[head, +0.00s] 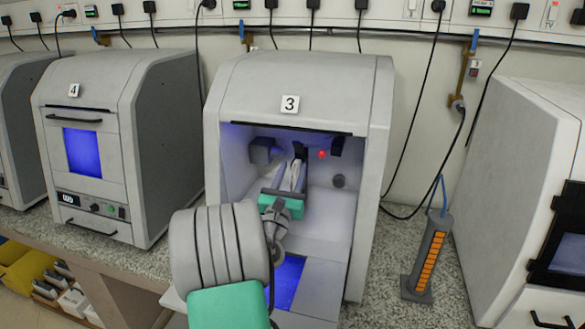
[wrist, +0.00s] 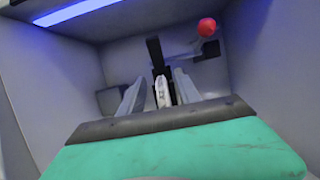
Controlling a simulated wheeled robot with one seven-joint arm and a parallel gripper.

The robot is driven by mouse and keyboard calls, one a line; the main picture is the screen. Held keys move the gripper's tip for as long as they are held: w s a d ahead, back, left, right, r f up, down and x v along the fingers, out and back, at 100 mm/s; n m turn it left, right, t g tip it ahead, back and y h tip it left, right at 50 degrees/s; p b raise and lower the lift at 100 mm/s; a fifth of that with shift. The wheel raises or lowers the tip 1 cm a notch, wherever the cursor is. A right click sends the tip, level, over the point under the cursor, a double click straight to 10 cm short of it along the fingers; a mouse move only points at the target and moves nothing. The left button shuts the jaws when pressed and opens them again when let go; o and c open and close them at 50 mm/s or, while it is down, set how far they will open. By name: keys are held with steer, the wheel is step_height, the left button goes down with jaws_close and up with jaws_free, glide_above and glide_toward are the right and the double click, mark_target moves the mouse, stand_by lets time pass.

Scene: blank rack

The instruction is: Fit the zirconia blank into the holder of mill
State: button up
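My gripper (head: 294,174) is inside the open chamber of mill 3 (head: 298,77). In the wrist view its two grey fingers (wrist: 159,82) stand apart, with a narrow gap on each side of a thin white disc, the zirconia blank (wrist: 162,91). The blank is seen nearly edge-on, upright. A dark holder (wrist: 154,52) rises just behind the blank and seems to meet it; how far the blank sits in it is hidden. In the head view the blank is hard to tell from the fingers.
A red knob or light (wrist: 207,27) is near the holder, at upper right. The chamber walls are close on both sides. Mill 4 (head: 100,150) stands shut at left. A grey tower with orange bars (head: 428,262) stands on the counter at right.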

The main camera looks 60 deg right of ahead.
steer(key=r, duration=0.1)
steer(key=r+p, duration=0.1)
steer(key=r, duration=0.2)
steer(key=shift+s+a+p, duration=0.15)
steer(key=shift+a+p, duration=0.1)
steer(key=shift+p, duration=0.1)
steer(key=s+a+r+p, duration=0.3)
steer(key=s+a+r, duration=0.2)
steer(key=a+r, duration=0.3)
steer(key=a, duration=0.4)
steer(key=shift+s+r, duration=0.35)
steer(key=shift+s, duration=0.05)
